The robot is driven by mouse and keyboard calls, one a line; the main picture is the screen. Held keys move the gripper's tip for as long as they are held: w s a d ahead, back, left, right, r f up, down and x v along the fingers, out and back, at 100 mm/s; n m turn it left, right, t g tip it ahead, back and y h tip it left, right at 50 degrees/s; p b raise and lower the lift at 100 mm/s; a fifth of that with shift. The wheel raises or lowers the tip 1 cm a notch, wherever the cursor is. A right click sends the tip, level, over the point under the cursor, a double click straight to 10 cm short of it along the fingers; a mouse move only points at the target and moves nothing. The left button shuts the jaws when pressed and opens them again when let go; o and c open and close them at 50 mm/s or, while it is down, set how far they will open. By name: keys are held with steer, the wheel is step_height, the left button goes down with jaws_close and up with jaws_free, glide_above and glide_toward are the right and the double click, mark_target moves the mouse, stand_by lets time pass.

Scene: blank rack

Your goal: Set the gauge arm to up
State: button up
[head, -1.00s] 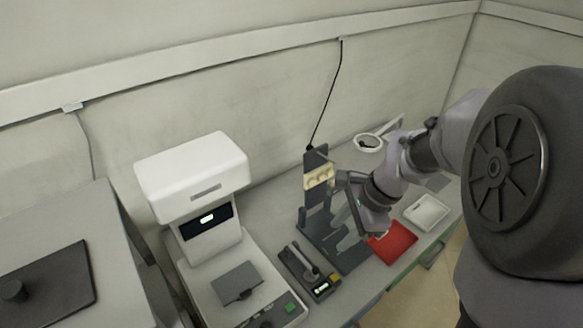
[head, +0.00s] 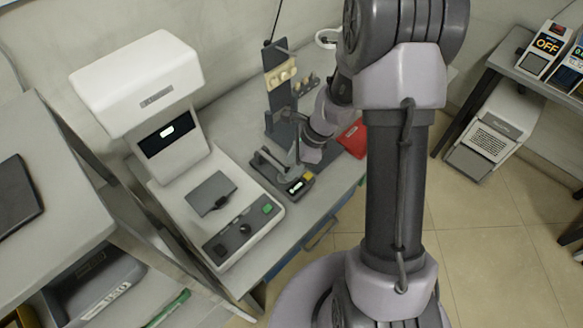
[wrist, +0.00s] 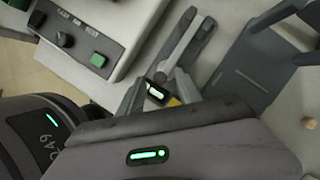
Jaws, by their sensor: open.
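The gauge (head: 262,169) is a small dark base on the bench, with a grey arm along its top, a lit display and a yellow patch at its front end. In the wrist view the gauge arm (wrist: 184,45) runs along the base, its near end close to the fingers. The arm looks low over the base; its exact tilt is hard to tell. My gripper (wrist: 160,88) is open, its fingers on either side of the gauge's display end. In the head view my gripper (head: 296,152) is just above the gauge, hiding part of it. Contact cannot be told.
A white instrument (head: 143,85) with a dark plate and green button stands left of the gauge. A dark stand (head: 280,97) with tan pieces is behind it. A red tray (head: 353,139) lies to the right. The bench's front edge is close.

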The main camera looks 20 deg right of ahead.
steer(key=shift+f, duration=0.1)
jaws_close()
stand_by(1.4)
